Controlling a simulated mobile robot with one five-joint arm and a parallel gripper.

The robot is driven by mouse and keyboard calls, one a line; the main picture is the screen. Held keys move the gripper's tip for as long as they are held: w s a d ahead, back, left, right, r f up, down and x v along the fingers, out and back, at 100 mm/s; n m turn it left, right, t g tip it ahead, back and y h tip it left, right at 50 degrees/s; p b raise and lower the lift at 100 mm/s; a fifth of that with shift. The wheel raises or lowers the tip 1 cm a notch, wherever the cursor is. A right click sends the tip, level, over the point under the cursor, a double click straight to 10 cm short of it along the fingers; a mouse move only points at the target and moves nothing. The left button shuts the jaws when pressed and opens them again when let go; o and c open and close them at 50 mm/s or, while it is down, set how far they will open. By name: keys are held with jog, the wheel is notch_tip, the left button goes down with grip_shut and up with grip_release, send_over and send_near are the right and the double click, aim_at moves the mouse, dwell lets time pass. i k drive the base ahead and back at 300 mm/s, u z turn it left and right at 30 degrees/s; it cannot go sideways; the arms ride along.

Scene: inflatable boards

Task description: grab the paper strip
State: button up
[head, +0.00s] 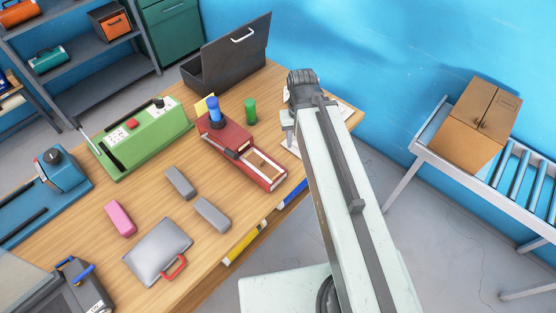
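No item is plain to me as the paper strip. A small yellow paper piece (205,104) stands behind the red device (228,130), partly hidden by it. White paper (344,109) lies at the right back of the table, mostly covered by my arm. My arm reaches from the lower right over the table's right end. The part that shows of my gripper (287,119) is small, right of the green cylinder and beyond the red device's tray. My arm covers most of it, so its fingers and anything between them cannot be made out.
The wooden table (80,215) also bears a green device (140,138), an open black case (225,62), grey blocks (212,214), a pink block (120,218) and a silver case (157,250). A roller conveyor (430,150) with a cardboard box (478,125) stands right, across open floor.

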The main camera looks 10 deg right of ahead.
aim_at(262, 163)
jog(key=z, duration=0.4)
jog(key=k, duration=1.85)
jog(key=u, duration=1.25)
jog(key=i, duration=1.5)
jog(key=z, duration=0.1)
